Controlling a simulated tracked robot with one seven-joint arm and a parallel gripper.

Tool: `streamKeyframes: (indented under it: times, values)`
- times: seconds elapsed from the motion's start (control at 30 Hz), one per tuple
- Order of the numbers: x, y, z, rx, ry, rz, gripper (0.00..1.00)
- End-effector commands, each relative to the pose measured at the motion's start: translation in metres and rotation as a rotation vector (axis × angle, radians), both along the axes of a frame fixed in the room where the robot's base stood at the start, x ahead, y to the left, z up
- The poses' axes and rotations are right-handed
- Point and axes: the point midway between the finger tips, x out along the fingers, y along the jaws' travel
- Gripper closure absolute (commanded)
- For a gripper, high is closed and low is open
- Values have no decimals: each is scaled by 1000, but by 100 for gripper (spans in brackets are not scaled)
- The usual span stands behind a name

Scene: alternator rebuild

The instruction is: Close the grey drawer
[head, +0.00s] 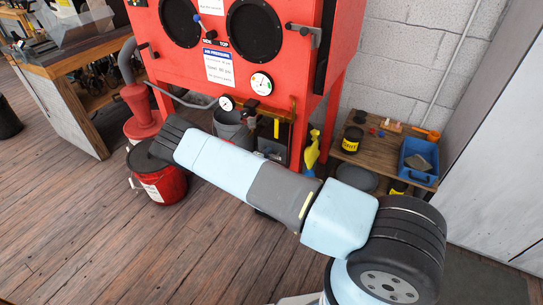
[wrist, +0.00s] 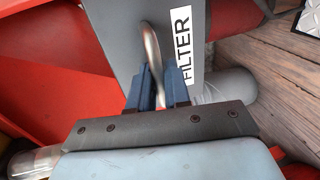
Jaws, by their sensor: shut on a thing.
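The grey drawer (wrist: 118,38) shows in the wrist view as a flat grey face with a white "FILTER" label (wrist: 190,45). A bent metal handle (wrist: 149,38) stands out from it. My gripper (wrist: 160,82) has its blue fingers shut on the handle, one on each side. How far the drawer is out cannot be told from this close view. In the head view my arm reaches towards the red cabinet's lower left; the gripper and drawer are hidden there.
The red blasting cabinet (head: 222,65) stands behind my arm. A red bucket (head: 165,187) and a red cone-shaped part (head: 138,108) are at its left. A low wooden shelf (head: 372,150) with a blue bin (head: 418,160) is at right. The plank floor (head: 85,235) at front left is clear.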

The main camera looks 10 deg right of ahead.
Motion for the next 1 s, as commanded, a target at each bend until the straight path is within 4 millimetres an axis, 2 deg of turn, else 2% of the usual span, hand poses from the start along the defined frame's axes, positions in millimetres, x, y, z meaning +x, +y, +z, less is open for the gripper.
streamKeyframes:
  times: [0.27, 0.3, 0.4, 0.83, 1.0]
  values:
    - [1, 0, -2, 1, 4, 5, 100]
    - [1, 0, -2, 1, 4, 5, 79]
    - [1, 0, -1, 0, 3, 5, 69]
    - [0, 3, 2, -2, -2, 6, 68]
    - [-13, 14, 5, -1, -1, 8, 68]
